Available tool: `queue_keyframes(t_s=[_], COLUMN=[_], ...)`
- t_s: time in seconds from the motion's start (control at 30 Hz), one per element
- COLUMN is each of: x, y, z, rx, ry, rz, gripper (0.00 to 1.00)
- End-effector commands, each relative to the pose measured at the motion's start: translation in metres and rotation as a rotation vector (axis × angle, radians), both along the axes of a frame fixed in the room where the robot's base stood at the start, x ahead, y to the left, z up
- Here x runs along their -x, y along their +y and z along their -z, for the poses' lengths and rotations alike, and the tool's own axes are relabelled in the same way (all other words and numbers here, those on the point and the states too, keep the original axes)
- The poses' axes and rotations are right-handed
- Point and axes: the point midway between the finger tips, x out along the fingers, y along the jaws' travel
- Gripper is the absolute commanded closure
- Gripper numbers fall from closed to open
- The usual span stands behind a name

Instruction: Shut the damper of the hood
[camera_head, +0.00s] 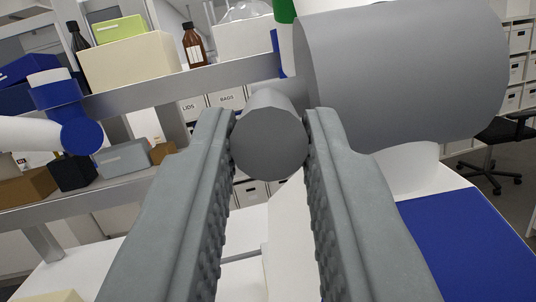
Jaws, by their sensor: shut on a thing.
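My gripper (271,150) is at the middle of the view, its two ribbed grey fingers on either side of a grey round bar (269,140). It is shut on this bar, which looks like the damper's handle. The bar's flat round end faces me. Behind it to the right is a large grey cylinder (400,75), which looks like part of the hood's duct. Where the bar joins it is hidden, and I cannot tell the damper's position.
Left, a grey-edged shelf (150,97) holds a cream box (130,62), a brown bottle (194,45) and other boxes. A blue panel (465,240) lies lower right on a white surface. A black chair (497,135) stands far right.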

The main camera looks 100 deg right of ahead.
Motion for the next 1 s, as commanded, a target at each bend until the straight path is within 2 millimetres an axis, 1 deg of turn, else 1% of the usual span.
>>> queue_keyframes(t_s=[0.03,0.13,0.43,0.57,0.67,1.0], x=[0.0,0.0,0.0,-0.003,-0.006,-0.023], y=[0.0,0.0,0.001,0.008,0.021,0.084], z=[0.0,0.0,0.0,0.002,0.006,0.025], rx=[0.0,0.0,-0.001,-0.001,-0.001,0.0], ry=[0.0,0.0,0.0,0.0,0.001,0.001], rz=[0.0,0.0,0.0,-0.001,-0.003,-0.003], gripper=[0.78,0.58,0.58,0.58,0.58,0.58])
